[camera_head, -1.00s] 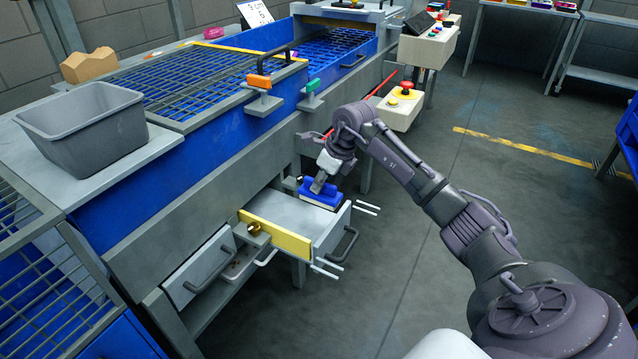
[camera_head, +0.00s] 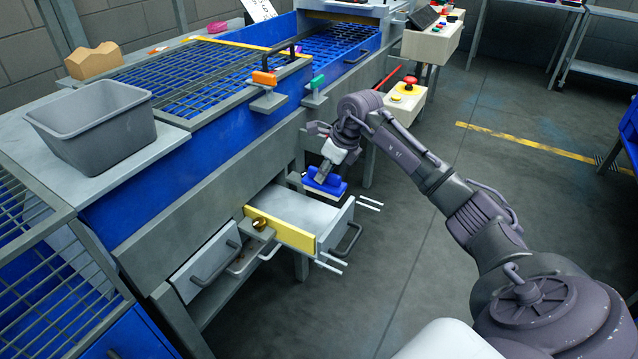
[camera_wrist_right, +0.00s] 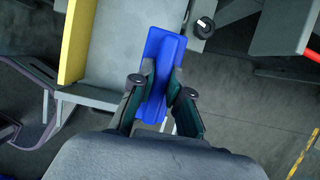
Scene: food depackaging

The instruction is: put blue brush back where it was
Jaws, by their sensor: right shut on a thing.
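The blue brush (camera_head: 324,181) has a blue body and a pale underside edge in the head view. My right gripper (camera_head: 324,171) is shut on it and holds it at the far end of the open drawer (camera_head: 302,212). In the right wrist view, both fingers (camera_wrist_right: 160,90) close on the raised middle of the blue brush (camera_wrist_right: 158,52), which overlaps the pale drawer floor (camera_wrist_right: 110,62). I cannot tell whether the brush touches the drawer. My left gripper is not in view.
A grey bin (camera_head: 95,125) stands on the machine at the left. A dark round knob (camera_wrist_right: 204,27) is close to the brush.

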